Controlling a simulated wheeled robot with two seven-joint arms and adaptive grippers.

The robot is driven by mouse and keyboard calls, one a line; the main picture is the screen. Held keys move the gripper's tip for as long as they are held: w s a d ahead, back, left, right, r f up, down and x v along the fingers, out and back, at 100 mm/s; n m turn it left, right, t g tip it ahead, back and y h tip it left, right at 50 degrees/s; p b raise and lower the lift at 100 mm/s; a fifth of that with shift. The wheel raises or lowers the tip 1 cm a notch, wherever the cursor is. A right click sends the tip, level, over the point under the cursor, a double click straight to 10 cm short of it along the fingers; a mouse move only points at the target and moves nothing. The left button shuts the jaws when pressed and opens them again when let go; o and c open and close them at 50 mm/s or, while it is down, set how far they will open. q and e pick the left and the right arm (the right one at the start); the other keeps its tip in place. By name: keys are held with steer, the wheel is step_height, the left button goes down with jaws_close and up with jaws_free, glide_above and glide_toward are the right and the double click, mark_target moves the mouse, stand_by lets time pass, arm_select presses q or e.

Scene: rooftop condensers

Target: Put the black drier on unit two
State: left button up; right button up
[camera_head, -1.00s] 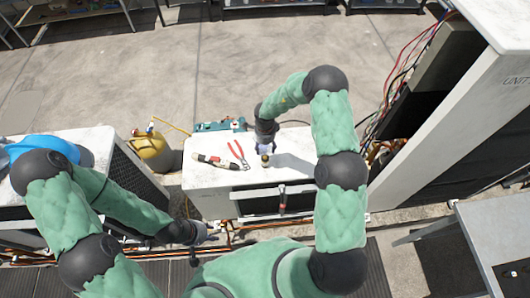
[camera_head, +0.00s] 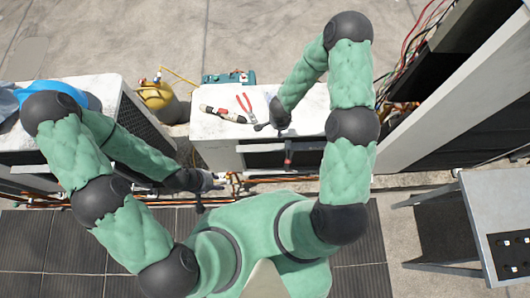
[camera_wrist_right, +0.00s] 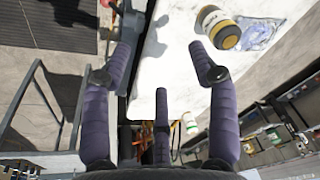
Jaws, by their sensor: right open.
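In the right wrist view a cylinder with a pale label, dark bands and a yellowish end (camera_wrist_right: 218,27) is on the white unit top (camera_wrist_right: 175,70). I cannot tell whether it is the black drier; my right arm hides that spot in the head view. A black, cream and red tool-like item (camera_head: 223,113) lies on the unit top (camera_head: 205,130). My right gripper (camera_wrist_right: 160,52) is open and empty, over the unit's front edge, apart from the cylinder. My left gripper (camera_head: 216,181) is low by the copper pipes; its fingers are too small to read.
Red-handled pliers (camera_head: 244,103) lie on the unit. A clear bag (camera_wrist_right: 262,32) lies by the cylinder. A yellow tank (camera_head: 157,96) and a teal case (camera_head: 228,78) stand behind. A tall open cabinet with wires (camera_head: 425,60) is right, a grey table (camera_head: 495,205) farther right.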

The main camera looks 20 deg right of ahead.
steer(key=s+a+n+y, duration=0.2)
steer(key=s+a+n, duration=0.2)
steer(key=s+a, duration=0.2)
steer(key=s+a+r+n+g+y, duration=0.1)
steer(key=s+a+n+y, duration=0.2)
steer(key=s, duration=0.7)
steer(key=a+n, duration=0.1)
steer(key=a, duration=0.1)
steer(key=shift+s+a+r+g, duration=0.15)
steer(key=shift+a+r+g, duration=0.15)
steer(key=shift+a, duration=0.1)
